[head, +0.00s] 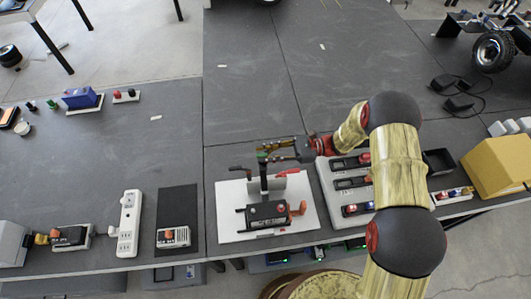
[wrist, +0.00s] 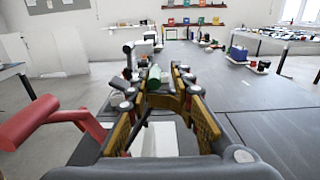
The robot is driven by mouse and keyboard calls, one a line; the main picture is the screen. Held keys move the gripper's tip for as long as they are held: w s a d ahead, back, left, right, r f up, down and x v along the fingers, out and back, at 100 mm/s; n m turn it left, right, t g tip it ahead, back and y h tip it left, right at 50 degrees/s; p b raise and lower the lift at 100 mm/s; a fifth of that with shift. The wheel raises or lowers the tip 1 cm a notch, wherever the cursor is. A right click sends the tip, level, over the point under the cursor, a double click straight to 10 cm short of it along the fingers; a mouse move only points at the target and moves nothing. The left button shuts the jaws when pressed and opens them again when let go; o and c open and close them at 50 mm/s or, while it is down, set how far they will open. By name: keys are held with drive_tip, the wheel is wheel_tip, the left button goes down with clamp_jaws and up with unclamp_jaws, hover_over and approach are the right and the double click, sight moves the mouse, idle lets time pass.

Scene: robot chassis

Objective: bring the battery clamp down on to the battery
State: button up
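The black battery (head: 267,212) sits in a holder on a white base plate (head: 230,192). The clamp's dark post (head: 263,177) rises behind it. A green knob (head: 262,156) shows near the post's top; the wrist view shows it as a green cylinder (wrist: 154,77). My gripper (head: 277,150) reaches in from the right at that height. In the wrist view my gripper (wrist: 158,84) has its fingers spread, with the green knob between the fingertips and gaps on both sides. Whether the clamp touches the battery is not clear.
A red handle (wrist: 40,122) stands close on the wrist view's left; a red piece (head: 289,172) lies beside the post. A grey panel with black switches (head: 328,180) is right of the plate. A dark mat (head: 177,200) and white power strip (head: 128,222) are left. The table behind is mostly clear.

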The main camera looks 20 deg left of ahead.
drive_tip(key=shift+w+a, duration=0.1)
drive_tip(key=c, duration=0.4)
clamp_jaws()
drive_tip(key=shift+w+r, duration=0.15)
drive_tip(key=shift+r, duration=0.05)
